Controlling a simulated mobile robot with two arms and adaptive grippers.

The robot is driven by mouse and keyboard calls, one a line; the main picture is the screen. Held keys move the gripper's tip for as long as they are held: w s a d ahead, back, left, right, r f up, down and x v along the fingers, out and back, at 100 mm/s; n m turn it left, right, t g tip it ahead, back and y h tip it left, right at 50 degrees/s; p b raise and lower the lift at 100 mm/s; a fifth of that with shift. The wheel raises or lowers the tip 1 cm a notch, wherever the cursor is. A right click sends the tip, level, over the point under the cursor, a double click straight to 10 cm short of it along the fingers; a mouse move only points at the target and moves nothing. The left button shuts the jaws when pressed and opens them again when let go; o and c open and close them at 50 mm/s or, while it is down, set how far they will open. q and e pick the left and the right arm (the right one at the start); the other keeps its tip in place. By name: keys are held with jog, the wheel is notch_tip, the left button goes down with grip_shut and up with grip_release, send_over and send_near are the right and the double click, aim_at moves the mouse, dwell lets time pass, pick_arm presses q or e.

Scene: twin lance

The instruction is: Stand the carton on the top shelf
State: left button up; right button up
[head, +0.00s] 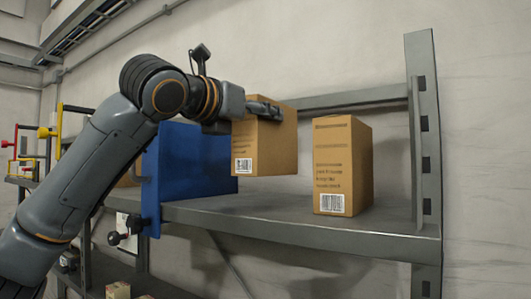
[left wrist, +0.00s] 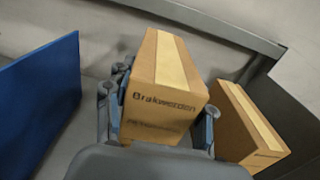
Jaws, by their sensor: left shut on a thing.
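My left gripper (head: 264,108) is shut on a brown carton (head: 265,148), gripping it near its top. The carton hangs upright, with its bottom a little above the grey top shelf (head: 290,217). In the left wrist view, the fingers (left wrist: 160,112) sit on both sides of the held carton (left wrist: 165,95), which has a pale tape strip and printed lettering. My right gripper is not in view.
A second brown carton (head: 342,165) stands on the shelf to the right, near the grey post (head: 424,130); it also shows in the left wrist view (left wrist: 245,130). A blue panel (head: 188,170) stands to the left. Between panel and second carton, the shelf is bare.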

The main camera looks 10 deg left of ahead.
aim_at(267, 139)
pick_arm(q)
jog(key=shift+w+a+f, duration=0.1)
jog(key=shift+w+f, duration=0.05)
jog(key=shift+f, duration=0.25)
notch_tip(267, 139, down, 3)
jog(key=shift+f+p, duration=0.35)
jog(key=shift+f, duration=0.2)
jog(key=o, duration=1.5)
jog(key=shift+f, duration=0.15)
jog(key=shift+c, duration=0.2)
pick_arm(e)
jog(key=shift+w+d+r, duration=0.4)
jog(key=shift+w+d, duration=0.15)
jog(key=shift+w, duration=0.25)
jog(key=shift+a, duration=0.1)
